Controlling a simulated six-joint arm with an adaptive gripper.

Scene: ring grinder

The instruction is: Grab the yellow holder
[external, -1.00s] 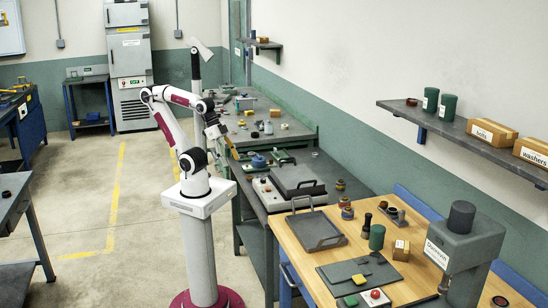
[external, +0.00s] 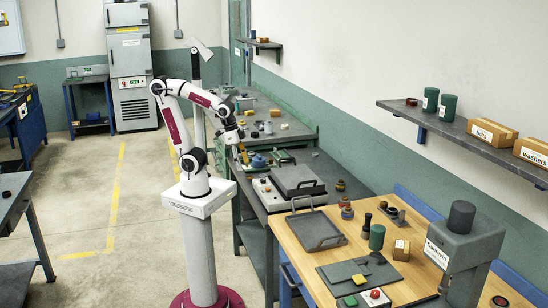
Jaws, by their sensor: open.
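A small yellow piece (external: 244,156), which may be the yellow holder, shows just below my gripper, beside a blue round part (external: 257,161) on the grey bench. It is too small to make out its shape, and my gripper partly covers that area. My gripper (external: 239,148) points down over the left edge of the bench, close above the yellow piece. It is open; nothing is seen in it. I cannot tell whether its fingers touch the piece.
A dark flat-lidded machine (external: 298,180) and a tray (external: 315,231) stand nearer the camera. Small parts and a yellow block (external: 249,112) lie on the far bench. A grey press (external: 463,245) stands on the wooden table (external: 415,282).

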